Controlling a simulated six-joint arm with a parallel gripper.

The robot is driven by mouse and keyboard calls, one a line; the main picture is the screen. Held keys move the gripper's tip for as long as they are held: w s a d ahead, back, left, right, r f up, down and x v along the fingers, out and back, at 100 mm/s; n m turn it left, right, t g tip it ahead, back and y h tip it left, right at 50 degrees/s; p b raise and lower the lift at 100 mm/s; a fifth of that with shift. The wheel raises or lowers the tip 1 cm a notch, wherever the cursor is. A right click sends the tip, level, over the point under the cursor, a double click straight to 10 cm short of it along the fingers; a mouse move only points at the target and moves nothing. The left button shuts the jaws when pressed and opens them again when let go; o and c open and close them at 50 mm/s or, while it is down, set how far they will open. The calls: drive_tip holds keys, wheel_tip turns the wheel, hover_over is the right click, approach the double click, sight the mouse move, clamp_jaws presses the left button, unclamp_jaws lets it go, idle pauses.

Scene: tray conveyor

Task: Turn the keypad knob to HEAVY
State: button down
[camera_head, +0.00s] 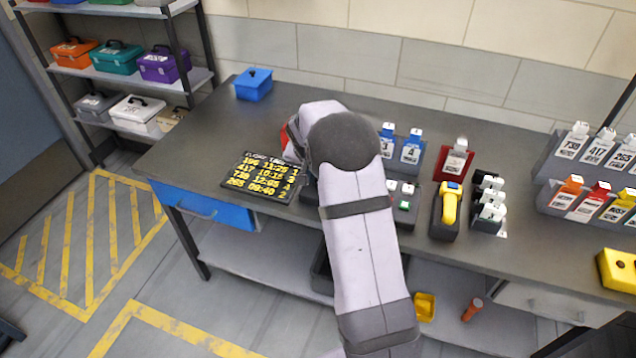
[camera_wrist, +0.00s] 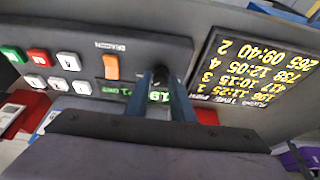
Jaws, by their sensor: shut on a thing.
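The keypad (camera_wrist: 90,50) fills the upper left of the wrist view, seen upside down. It has green, red and white buttons, an orange switch (camera_wrist: 111,66) and a green lit display (camera_wrist: 134,95). The dark knob (camera_wrist: 160,71) sits at its right part, between the fingertips of my gripper (camera_wrist: 160,80), which is shut on it. The knob's pointer and the HEAVY mark cannot be made out. In the head view my arm hides the gripper, the knob and much of the keypad; some of its buttons (camera_head: 404,206) show to the right of the arm.
A black board with yellow text (camera_head: 262,178) lies beside the keypad. A blue box (camera_head: 254,84) stands at the back left of the bench. Card holders, a red holder (camera_head: 455,160) and a yellow handheld device (camera_head: 449,205) stand right of my arm.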

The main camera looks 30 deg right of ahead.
idle(0.3)
drive_tip(key=c, duration=1.6)
unclamp_jaws()
drive_tip(key=shift+o, duration=0.2)
drive_tip(key=b+v, duration=0.2)
drive_tip(key=v, duration=0.5)
drive_tip(key=shift+a+r, duration=0.1)
